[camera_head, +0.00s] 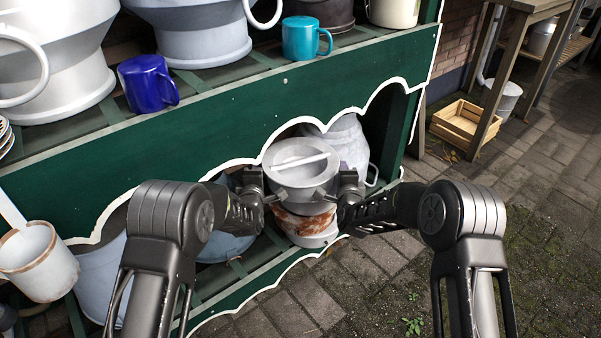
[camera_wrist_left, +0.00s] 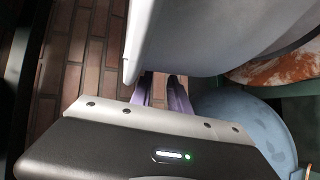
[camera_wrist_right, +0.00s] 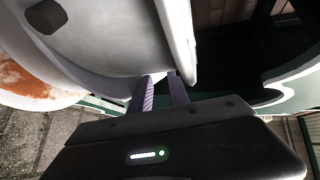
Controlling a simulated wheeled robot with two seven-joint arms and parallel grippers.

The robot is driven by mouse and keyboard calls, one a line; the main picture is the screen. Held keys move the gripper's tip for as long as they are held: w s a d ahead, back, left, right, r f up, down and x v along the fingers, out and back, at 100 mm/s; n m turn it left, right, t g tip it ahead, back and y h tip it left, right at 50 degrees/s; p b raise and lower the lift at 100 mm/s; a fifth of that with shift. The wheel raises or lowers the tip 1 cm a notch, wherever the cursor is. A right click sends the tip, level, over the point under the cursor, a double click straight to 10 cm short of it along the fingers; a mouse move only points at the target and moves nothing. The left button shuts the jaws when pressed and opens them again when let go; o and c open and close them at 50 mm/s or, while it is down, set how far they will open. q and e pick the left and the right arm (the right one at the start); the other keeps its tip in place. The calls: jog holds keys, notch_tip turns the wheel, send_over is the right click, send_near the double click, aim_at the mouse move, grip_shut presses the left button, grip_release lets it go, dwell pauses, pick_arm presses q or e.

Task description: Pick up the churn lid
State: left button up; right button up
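The churn lid (camera_head: 297,176) is a pale grey, bowl-like lid with a straight bar across its top. In the head view it is at the lower shelf's scalloped opening, above a rusty white churn (camera_head: 305,222). My left gripper (camera_head: 256,183) is at its left side and my right gripper (camera_head: 346,186) at its right side. In the left wrist view the fingers (camera_wrist_left: 162,92) are close together at the lid's edge (camera_wrist_left: 190,45). In the right wrist view the fingers (camera_wrist_right: 162,90) also close at its edge (camera_wrist_right: 172,35). The fingertips are partly hidden.
The green shelf (camera_head: 220,130) carries a blue mug (camera_head: 147,82), a teal mug (camera_head: 300,38) and large pale churns (camera_head: 195,30). A pale jug (camera_head: 345,140) stands behind the lid. A wooden crate (camera_head: 466,124) lies at right. The paving in front is mostly clear.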

pick_arm(q)
jog(key=shift+d, duration=0.3)
pick_arm(e)
jog(key=shift+a, duration=0.3)
